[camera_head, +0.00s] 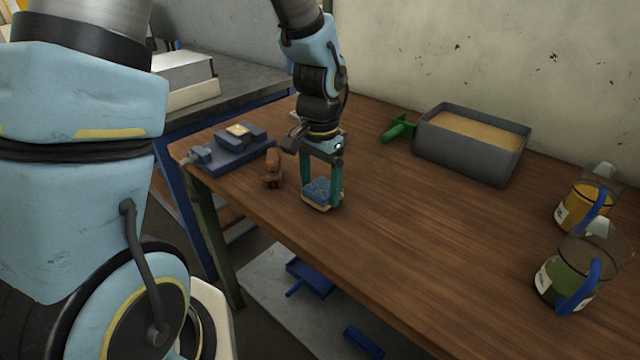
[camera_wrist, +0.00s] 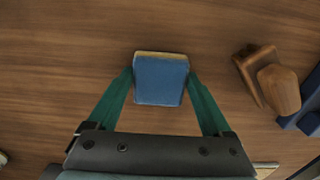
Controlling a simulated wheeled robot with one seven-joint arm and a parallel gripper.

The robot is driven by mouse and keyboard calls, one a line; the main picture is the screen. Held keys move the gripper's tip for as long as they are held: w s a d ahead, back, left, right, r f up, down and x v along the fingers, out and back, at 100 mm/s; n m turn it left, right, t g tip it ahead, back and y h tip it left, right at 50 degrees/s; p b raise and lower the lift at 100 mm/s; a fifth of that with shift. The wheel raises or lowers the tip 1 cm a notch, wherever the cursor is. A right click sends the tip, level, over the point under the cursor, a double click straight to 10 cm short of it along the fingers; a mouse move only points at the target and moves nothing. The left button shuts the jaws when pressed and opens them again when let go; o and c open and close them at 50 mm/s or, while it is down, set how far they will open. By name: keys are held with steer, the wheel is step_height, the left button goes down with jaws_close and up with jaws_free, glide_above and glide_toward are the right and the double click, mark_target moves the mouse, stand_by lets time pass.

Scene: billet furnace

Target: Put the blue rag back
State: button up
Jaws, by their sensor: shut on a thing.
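The blue rag (camera_head: 318,190) is a small folded block with a pale tan edge, near the left front part of the wooden table (camera_head: 400,240). My gripper (camera_head: 322,192) points down at it, with one green finger on each side. In the wrist view the rag (camera_wrist: 160,80) sits between the two fingertips of my gripper (camera_wrist: 160,84), and the fingers are shut on it. The rag is at or just above the tabletop; I cannot tell whether it touches the wood.
A brown wooden piece (camera_head: 272,170) stands close left of my gripper, before a blue vise (camera_head: 232,150). A grey sand-filled bin (camera_head: 470,158) and a green tool (camera_head: 398,130) are at the back. Two jugs (camera_head: 583,207) (camera_head: 566,280) stand right. The middle table is clear.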

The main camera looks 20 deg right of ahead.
mark_target(320, 189)
steer(key=shift+f, duration=0.2)
steer(key=o, duration=1.1)
steer(key=shift+r, duration=0.1)
steer(key=shift+r, duration=0.1)
step_height(320, 189, up, 12)
steer(key=b, duration=0.1)
steer(key=a+f+n, duration=0.2)
steer(key=a+n, duration=0.1)
steer(key=a, duration=0.5)
steer(key=w+a+f+n+t, duration=0.1)
steer(key=a+n, duration=0.3)
steer(key=a, duration=0.4)
steer(key=a+f+n, duration=0.3)
steer(key=a+n, duration=0.1)
steer(key=a, duration=0.4)
steer(key=shift+w+a+t, duration=0.25)
steer(key=shift+a+t, duration=0.05)
steer(key=shift+a, duration=0.1)
